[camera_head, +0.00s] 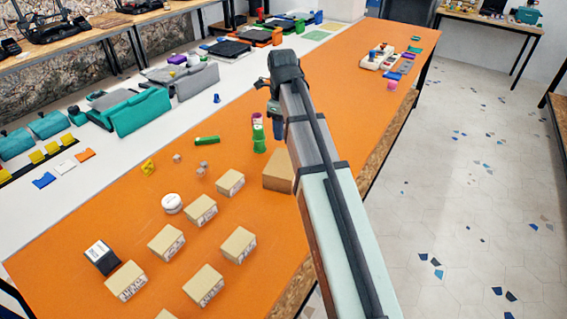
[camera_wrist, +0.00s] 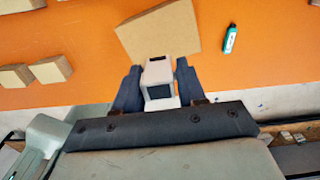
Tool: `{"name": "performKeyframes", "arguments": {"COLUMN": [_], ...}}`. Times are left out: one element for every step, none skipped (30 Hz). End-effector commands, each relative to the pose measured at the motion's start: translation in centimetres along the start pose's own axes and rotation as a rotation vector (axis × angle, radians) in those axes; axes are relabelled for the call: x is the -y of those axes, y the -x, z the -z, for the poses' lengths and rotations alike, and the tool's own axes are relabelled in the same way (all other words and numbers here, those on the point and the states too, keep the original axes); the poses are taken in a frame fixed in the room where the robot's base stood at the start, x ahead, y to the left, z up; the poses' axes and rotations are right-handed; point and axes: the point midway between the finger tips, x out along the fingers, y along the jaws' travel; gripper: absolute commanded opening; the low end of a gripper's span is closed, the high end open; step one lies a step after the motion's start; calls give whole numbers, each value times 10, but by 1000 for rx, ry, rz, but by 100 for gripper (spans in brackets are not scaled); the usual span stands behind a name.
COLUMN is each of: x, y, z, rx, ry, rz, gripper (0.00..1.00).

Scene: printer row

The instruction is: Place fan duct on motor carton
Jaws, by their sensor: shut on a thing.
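My gripper (camera_wrist: 158,84) is shut on a pale grey-white fan duct (camera_wrist: 157,72) with a dark square opening, seen in the wrist view. In the head view the arm hides most of my gripper, and I cannot make out the duct there. Several tan cartons with printed labels stand on the orange table, one of them the carton (camera_head: 230,183) nearest the arm. A larger plain brown box (camera_head: 278,166) stands partly behind the arm; a brown box (camera_wrist: 160,30) shows just beyond the duct in the wrist view. The labels are too small to read, so I cannot tell which is the motor carton.
The orange table (camera_head: 330,105) has free room behind the arm. Green cylinders (camera_head: 259,140), a white round puck (camera_head: 172,203) and a black-and-white box (camera_head: 102,257) stand near the cartons. A teal bottle (camera_wrist: 230,39) lies right of the brown box in the wrist view.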

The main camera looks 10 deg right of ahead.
Motion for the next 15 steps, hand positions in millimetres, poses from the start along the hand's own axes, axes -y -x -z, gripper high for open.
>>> {"name": "performKeyframes", "arguments": {"x": [-1, -1, -1, -1, -1, -1, -1, -1, -1, -1, -1, -1, -1, -2, -2], "y": [0, 0, -1, -2, -3, -6, -8, -11, -16, -19, -24, -30, -35, -40, -46], "z": [0, 0, 0, 0, 0, 0, 0, 1, 1, 1, 1, 1, 1, 1, 1], "rx": [0, 0, 0, 0, -1, -1, -1, -2, -2, -2, -2, -2, -2, -2, -2], "ry": [-21, -31, -43, -50, -54, -57, -59, -59, -59, -59, -59, -58, -58, -58, -58], "rz": [0, 0, 0, 0, 0, -1, -1, -1, -2, -2, -2, -2, -2, -2, -2], "gripper": [12, 12, 12, 12, 12, 12, 12, 12, 12, 12, 12, 12, 12, 12, 12]}}
